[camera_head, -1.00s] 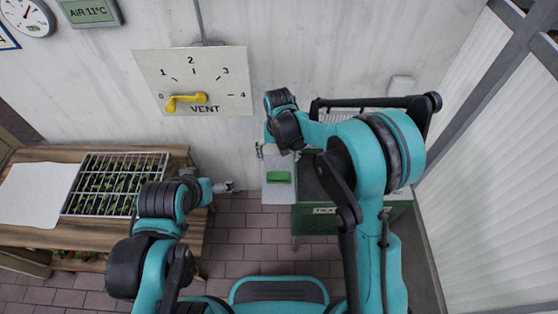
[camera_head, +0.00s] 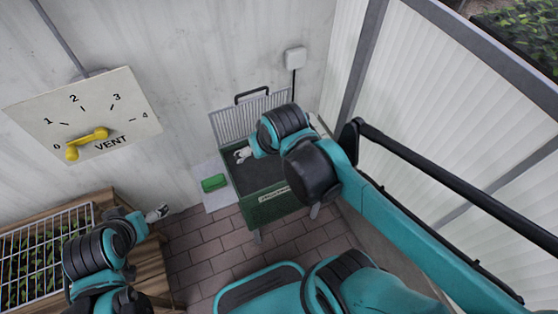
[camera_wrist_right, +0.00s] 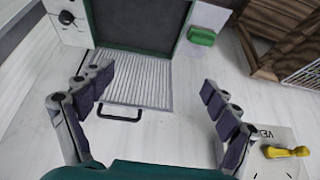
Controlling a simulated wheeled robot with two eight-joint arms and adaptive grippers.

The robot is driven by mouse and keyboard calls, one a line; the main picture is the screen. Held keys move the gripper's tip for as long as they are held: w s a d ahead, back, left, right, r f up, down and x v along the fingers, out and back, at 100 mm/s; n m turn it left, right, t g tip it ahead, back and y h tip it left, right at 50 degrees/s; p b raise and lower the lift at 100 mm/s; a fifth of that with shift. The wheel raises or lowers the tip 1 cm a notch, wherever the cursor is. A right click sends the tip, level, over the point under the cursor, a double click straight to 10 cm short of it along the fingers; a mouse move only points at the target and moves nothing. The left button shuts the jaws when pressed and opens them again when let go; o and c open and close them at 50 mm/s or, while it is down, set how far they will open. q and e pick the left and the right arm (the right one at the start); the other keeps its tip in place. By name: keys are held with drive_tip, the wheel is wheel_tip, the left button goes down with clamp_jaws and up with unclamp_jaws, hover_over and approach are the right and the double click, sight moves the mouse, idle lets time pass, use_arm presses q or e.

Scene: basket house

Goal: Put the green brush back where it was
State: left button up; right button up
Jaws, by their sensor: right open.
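A green block-shaped item (camera_head: 213,183), apparently the green brush, lies on a pale board (camera_head: 221,200) left of a green box. It also shows at the top of the right wrist view (camera_wrist_right: 202,37), right of the box. My right gripper (camera_wrist_right: 155,82) is open and empty in the right wrist view, its fingers spread over the ribbed panel and apart from the brush. In the head view my right gripper (camera_head: 243,154) shows partly, over the box beyond the wrist. My left gripper (camera_head: 157,213) is at the lower left, above the wooden table's end; its jaws are too small to read.
The green box (camera_head: 270,208) has a dark inside and a ribbed panel (camera_head: 232,123) with a black handle at its back. A vent dial (camera_head: 85,115) with a yellow lever is on the wall. A wooden table (camera_head: 150,270) with a rack stands left. Brick floor is clear in front.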

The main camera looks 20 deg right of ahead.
drive_tip(key=shift+t, duration=0.8)
drive_tip(key=s+d, duration=0.2)
drive_tip(key=s, duration=0.1)
drive_tip(key=s+d, duration=0.1)
drive_tip(key=shift+s+f, duration=0.35)
drive_tip(key=shift+s, duration=0.05)
drive_tip(key=shift+a, duration=0.1)
